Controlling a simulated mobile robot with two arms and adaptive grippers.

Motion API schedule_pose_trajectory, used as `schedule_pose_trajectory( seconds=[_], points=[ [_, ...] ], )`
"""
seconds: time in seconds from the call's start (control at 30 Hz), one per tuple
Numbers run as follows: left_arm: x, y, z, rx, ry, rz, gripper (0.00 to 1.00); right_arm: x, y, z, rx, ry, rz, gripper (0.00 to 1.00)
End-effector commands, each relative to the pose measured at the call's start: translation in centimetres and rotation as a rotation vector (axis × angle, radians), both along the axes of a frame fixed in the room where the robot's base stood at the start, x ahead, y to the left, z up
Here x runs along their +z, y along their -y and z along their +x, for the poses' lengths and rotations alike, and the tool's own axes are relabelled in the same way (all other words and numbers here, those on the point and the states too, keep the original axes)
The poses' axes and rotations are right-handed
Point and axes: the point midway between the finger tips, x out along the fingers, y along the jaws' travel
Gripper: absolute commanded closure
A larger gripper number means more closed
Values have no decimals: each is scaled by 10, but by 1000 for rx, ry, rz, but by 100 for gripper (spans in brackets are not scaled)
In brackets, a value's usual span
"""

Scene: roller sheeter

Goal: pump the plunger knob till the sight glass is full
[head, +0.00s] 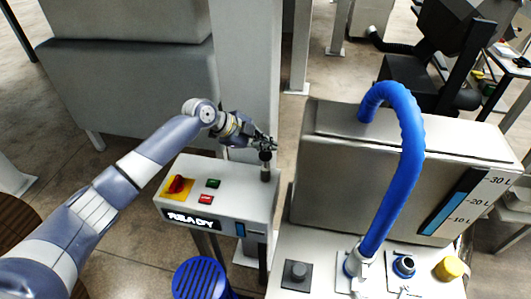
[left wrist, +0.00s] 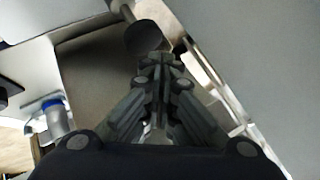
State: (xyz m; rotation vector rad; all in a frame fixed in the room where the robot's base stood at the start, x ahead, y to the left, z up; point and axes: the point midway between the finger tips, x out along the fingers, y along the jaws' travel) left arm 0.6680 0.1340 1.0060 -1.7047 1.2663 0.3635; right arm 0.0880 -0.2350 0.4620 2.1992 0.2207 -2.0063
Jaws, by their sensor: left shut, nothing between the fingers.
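The plunger knob (head: 265,156) is a dark knob on a short upright post at the right end of the control box (head: 222,183). In the left wrist view a dark round knob (left wrist: 143,37) shows just beyond my fingertips. My left gripper (head: 269,143) is shut and empty, right above the knob; I cannot tell whether it touches it. It also shows in the left wrist view (left wrist: 160,62). A gauge (head: 455,203) on the grey tank is marked 10, 20 and 30 L, with blue in its lower part and dark above. My right gripper is out of view.
The box carries a red rotary switch (head: 177,184), green and red buttons, and a lit READY display (head: 190,219). A blue hose (head: 408,170) arches over the grey tank (head: 335,160) at right. A blue slatted drum (head: 200,280) stands in front.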

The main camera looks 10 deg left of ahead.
Motion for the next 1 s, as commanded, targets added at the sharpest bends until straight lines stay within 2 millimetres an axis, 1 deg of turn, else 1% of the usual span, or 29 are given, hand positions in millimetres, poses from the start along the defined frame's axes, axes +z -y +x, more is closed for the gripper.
schedule_pose_trajectory(
  seconds=[0.17,0.53,0.63,1.0],
  points=[
    [12,0,0,0,2,-1,100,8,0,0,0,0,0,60],
    [49,0,0,0,2,0,100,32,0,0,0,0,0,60],
    [52,0,0,0,1,0,100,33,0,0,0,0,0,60],
    [50,0,0,1,1,0,100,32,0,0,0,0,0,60]
  ],
)
